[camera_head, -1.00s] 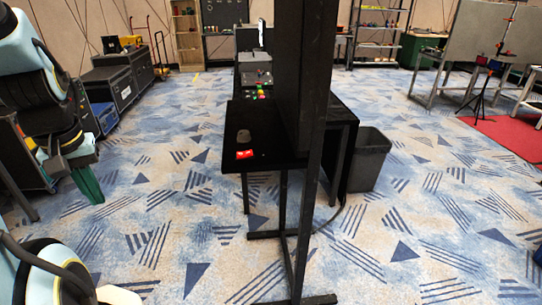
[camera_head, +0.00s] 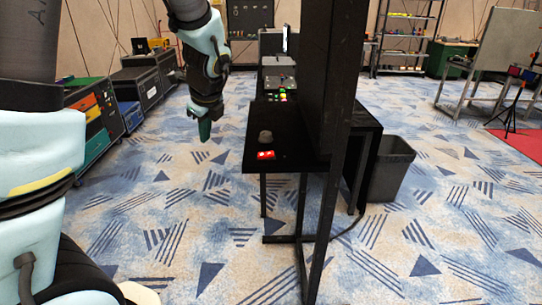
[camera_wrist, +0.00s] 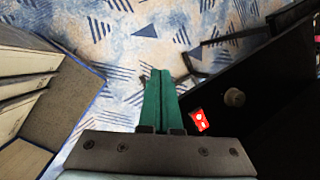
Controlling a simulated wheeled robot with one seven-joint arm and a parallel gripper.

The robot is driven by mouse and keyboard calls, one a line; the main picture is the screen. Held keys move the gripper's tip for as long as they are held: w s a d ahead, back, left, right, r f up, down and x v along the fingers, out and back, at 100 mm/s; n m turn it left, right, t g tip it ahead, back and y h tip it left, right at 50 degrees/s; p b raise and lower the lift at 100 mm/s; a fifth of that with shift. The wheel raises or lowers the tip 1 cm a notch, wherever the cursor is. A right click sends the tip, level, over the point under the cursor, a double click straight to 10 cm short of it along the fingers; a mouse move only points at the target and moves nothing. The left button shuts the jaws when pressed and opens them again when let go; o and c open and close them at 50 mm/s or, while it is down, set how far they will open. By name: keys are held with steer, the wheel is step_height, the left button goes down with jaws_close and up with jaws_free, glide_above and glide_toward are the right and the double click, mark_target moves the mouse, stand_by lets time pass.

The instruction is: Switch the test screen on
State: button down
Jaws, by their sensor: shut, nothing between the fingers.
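The screen (camera_head: 325,80) is a tall dark panel seen nearly edge-on in the head view, so its face is hidden. It stands on a black stand with a black shelf or table (camera_head: 300,155). On the left end of that table lies a small red switch box (camera_head: 266,155), with a grey knob (camera_head: 265,137) just behind it. In the wrist view the red box (camera_wrist: 200,119) and the knob (camera_wrist: 234,97) are to the right of my fingers. My gripper (camera_head: 204,138) has green fingers, shut and empty, pointing down, left of the table and apart from it.
Coloured buttons (camera_head: 280,95) show on a desk farther back. A dark bin (camera_head: 391,168) stands right of the table. Flight cases (camera_head: 95,115) line the left. A grey case-like block (camera_wrist: 50,95) is left of my fingers. Patterned carpet between is clear.

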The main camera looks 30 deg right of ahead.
steer(key=s+d+r+m+t+h, duration=0.1)
steer(key=d+r+m+t, duration=0.1)
steer(key=d+m, duration=1)
steer(key=shift+d+r+m, duration=0.3)
steer(key=shift+d+m, duration=0.1)
steer(key=shift+d, duration=0.7)
steer(key=shift+f+b, duration=0.15)
steer(key=shift+b, duration=0.25)
steer(key=b, duration=0.6)
glide_above(267, 152)
steer(key=s+a, duration=0.1)
steer(key=s, duration=0.1)
step_height(267, 152, down, 6)
steer(key=shift+w+a+f, duration=0.1)
steer(key=shift+a+f, duration=0.05)
steer(key=shift+f, duration=0.1)
steer(key=shift+d+f+b, duration=0.3)
steer(key=shift+d+f, duration=0.05)
steer(key=shift+f, duration=0.5)
steer(key=shift+s, duration=0.2)
steer(key=shift+d+f, duration=0.1)
steer(key=shift+f, duration=0.25)
steer(key=shift+d+f, duration=0.1)
steer(key=shift+f, duration=0.3)
